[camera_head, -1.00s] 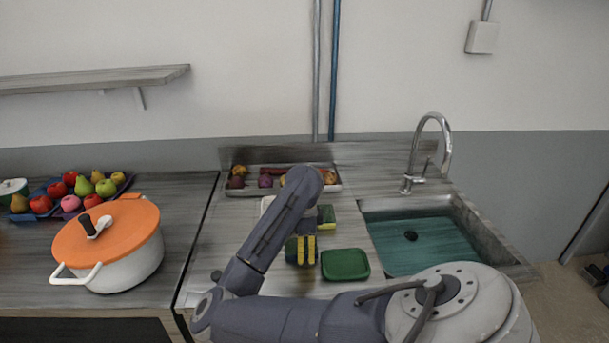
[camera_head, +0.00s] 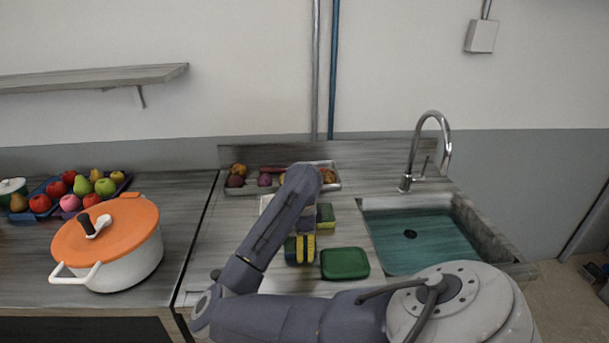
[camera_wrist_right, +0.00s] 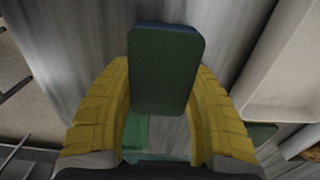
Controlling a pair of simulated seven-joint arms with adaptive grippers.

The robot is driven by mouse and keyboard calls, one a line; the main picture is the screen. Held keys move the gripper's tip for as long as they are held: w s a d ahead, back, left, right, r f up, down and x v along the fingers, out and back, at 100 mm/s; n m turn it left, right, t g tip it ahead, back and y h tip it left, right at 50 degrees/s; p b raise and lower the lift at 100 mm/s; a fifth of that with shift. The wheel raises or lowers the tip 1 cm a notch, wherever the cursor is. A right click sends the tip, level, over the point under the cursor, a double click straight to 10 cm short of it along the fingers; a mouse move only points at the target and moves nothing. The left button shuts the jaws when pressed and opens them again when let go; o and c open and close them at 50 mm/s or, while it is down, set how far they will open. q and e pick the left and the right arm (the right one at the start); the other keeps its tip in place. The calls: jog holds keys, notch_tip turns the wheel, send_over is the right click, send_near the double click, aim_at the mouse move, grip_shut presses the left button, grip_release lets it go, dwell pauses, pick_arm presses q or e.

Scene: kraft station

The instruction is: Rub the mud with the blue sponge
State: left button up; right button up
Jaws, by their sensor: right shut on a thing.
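My right gripper (camera_head: 300,249) has its yellow fingers low over the counter (camera_head: 215,255), left of the green rounded block (camera_head: 345,263). In the right wrist view the fingers are shut on a dark blue-green block, the blue sponge (camera_wrist_right: 165,68), gripped between them. The sponge is mostly hidden by the fingers in the head view. I cannot make out the mud in either view; my arm covers part of the counter. My left gripper is not in view.
A green and yellow sponge (camera_head: 326,215) lies just behind my gripper. A food tray (camera_head: 331,180) stands at the back. The sink (camera_head: 420,240) with its faucet (camera_head: 430,125) is to the right. An orange-lidded pot (camera_head: 125,262) and a fruit tray (camera_head: 121,186) stand left.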

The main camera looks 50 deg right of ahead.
aim_at(305, 259)
jog(key=shift+s+a, duration=1.15)
jog(key=shift+r, duration=4.05)
